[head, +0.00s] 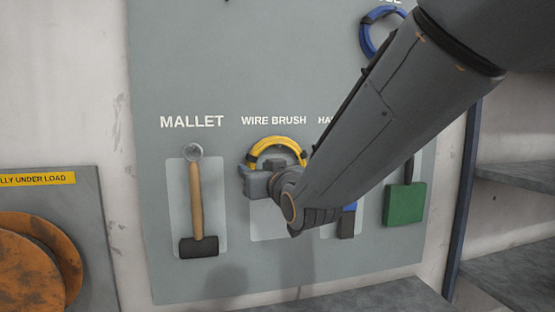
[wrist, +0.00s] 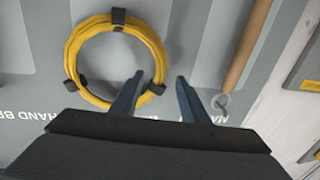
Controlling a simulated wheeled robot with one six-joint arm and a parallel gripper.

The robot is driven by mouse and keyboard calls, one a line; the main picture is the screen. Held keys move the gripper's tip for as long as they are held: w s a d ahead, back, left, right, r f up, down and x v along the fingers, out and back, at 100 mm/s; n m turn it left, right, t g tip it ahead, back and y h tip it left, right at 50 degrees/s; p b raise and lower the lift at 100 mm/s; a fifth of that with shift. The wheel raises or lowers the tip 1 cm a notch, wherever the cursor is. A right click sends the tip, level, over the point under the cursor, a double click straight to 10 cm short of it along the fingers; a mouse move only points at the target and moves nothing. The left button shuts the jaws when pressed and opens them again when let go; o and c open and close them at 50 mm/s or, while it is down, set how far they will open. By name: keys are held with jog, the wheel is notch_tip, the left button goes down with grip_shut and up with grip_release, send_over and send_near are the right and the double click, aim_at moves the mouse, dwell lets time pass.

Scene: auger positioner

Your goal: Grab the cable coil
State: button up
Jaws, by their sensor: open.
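The cable coil (head: 276,143) is a yellow ring hanging on the grey tool board under the WIRE BRUSH label. In the head view only its upper arc shows above my gripper (head: 262,178), which hides the rest. In the wrist view the whole coil (wrist: 72,50) shows as a ring with several black straps. My gripper (wrist: 162,82) is open and empty in the wrist view. Its left finger overlaps the coil's lower right part, and its right finger is to the right of the ring. I cannot tell the depth gap between fingers and coil.
A mallet (head: 195,200) hangs left of the coil and its handle (wrist: 246,45) shows in the wrist view. A green-headed tool (head: 404,204) hangs to the right. A blue ring (head: 370,40) hangs higher up, partly behind my arm. Shelves (head: 515,180) stand at right.

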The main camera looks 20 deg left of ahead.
jog(key=shift+w+a, duration=0.5)
jog(key=shift+w, duration=0.05)
grip_shut()
jog(key=shift+r, duration=0.1)
jog(key=shift+s+d+r+b, duration=0.1)
jog(key=shift+r+b, duration=0.15)
jog(key=shift+b, duration=0.1)
notch_tip(320, 180, up, 6)
jog(key=b, duration=0.3)
jog(key=s+a+p+v, duration=0.2)
jog(key=p+v, duration=0.4)
jog(key=v, duration=1.3)
jog(key=shift+s+a+r, duration=0.2)
jog(key=shift+s, duration=0.1)
